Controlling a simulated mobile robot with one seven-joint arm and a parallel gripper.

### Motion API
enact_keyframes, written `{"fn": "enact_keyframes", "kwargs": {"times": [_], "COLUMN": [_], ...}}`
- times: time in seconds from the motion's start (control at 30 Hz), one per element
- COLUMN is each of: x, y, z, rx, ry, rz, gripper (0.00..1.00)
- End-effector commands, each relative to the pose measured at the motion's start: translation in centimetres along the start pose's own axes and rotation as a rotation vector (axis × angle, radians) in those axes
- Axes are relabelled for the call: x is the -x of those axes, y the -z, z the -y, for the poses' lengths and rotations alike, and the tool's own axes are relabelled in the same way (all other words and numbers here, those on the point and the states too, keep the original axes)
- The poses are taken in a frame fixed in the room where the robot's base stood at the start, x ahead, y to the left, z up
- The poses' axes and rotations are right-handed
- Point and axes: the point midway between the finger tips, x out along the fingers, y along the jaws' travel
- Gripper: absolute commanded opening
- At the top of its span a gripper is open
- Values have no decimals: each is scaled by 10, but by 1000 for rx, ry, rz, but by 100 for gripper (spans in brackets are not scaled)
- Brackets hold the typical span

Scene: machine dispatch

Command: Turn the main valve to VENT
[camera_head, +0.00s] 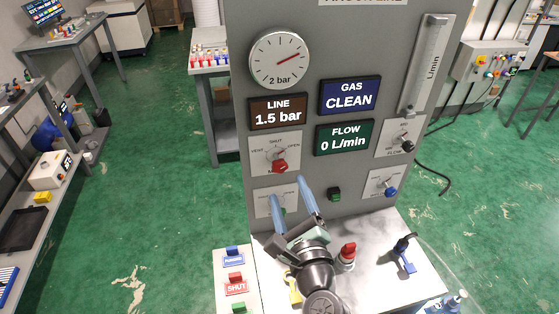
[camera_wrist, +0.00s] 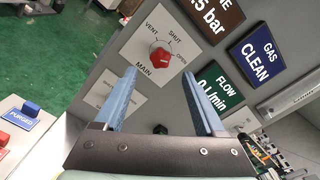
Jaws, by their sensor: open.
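The main valve is a red knob (camera_head: 279,166) on a pale plate on the grey panel, with VENT on the left, SHUT at the top and OPEN on the right. In the wrist view the knob (camera_wrist: 160,58) shows between my blue fingers, on a plate lettered MAIN. I cannot tell for sure which label it points to. My gripper (camera_head: 290,191) is open and empty below the knob in the head view. In the wrist view my gripper (camera_wrist: 158,72) has a finger on each side of the knob's line of sight. Contact is not visible.
Displays read LINE 1.5 bar (camera_head: 278,112), GAS CLEAN (camera_head: 349,95) and FLOW 0 L/min (camera_head: 345,137). A lower plate (camera_head: 262,202) is partly hidden by my fingers. A red-topped part (camera_head: 348,251) and a blue part (camera_head: 405,260) stand on the ledge. PURGED and SHUT buttons (camera_head: 235,278) are at left.

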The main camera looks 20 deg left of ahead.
Motion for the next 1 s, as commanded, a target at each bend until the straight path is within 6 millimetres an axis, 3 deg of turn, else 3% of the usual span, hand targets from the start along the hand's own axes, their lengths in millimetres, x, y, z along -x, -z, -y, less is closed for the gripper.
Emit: {"fn": "enact_keyframes", "kwargs": {"times": [0.2,0.5,0.93,1.0], "x": [-43,-80,-88,-88], "y": [-3,-1,-1,-1], "z": [1,1,0,0], "rx": [3,4,5,5], "ry": [-1,1,1,1], "rz": [2,2,1,1], "gripper": [72,72,72,63]}}
